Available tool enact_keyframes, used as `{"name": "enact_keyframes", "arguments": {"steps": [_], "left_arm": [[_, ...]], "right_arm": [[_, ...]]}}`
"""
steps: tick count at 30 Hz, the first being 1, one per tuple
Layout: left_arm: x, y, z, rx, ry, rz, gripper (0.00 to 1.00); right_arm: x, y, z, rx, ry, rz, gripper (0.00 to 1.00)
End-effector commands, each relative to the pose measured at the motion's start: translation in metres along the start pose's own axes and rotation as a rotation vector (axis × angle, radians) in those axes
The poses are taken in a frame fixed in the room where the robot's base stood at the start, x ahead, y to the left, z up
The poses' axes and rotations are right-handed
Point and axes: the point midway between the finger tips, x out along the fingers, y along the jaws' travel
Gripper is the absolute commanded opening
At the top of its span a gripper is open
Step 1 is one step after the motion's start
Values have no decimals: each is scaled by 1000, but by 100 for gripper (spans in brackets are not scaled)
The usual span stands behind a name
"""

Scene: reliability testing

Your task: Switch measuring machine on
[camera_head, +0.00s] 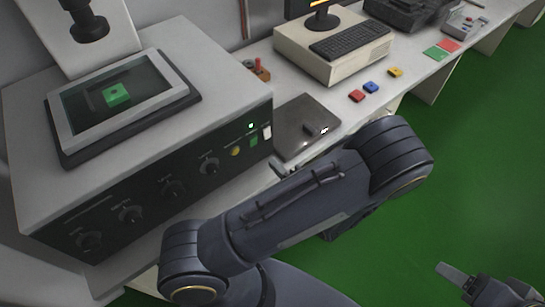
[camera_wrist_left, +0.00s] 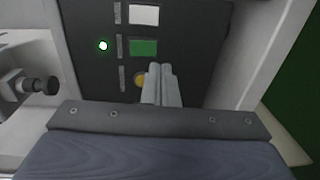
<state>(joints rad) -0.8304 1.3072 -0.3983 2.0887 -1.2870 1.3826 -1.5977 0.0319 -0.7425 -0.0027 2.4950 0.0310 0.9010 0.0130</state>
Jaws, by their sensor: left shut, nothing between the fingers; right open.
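The measuring machine (camera_head: 60,188) is a large grey box with a black front panel (camera_head: 150,188) at the left of the head view. The panel carries several dark knobs, a yellow round button (camera_head: 236,152), a green button (camera_head: 254,140) and a white one (camera_head: 266,132). A small green-white light is lit beside them (camera_wrist_left: 103,45). In the left wrist view, my left gripper (camera_wrist_left: 160,70) is shut and empty. Its tips overlap the yellow button (camera_wrist_left: 140,80), just below the green button (camera_wrist_left: 143,48); contact cannot be told. My right gripper (camera_head: 462,283) is open at the bottom right, partly cut off.
A green block (camera_head: 117,95) shows in the framed glass stage (camera_head: 75,125) on the machine. A dark plate (camera_head: 300,112) lies right of it on the bench. Beyond are a keyboard (camera_head: 350,38) and small coloured blocks (camera_head: 371,87). Green floor (camera_head: 460,180) is clear.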

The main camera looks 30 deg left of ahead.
Motion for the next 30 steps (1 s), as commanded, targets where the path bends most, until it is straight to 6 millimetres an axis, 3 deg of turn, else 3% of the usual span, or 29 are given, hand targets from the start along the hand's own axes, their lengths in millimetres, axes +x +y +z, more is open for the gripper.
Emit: {"name": "enact_keyframes", "arguments": {"steps": [6, 12, 30], "left_arm": [[-46, -12, 1, -1, -2, -1, 0], [-71, -16, 0, 0, 0, 0, 0], [-77, -16, 0, 1, 2, 1, 0]], "right_arm": [[11, 5, 6, 0, -2, 0, 66], [14, 6, 8, 0, -1, 0, 66], [15, 6, 8, 0, -1, 0, 66]]}}
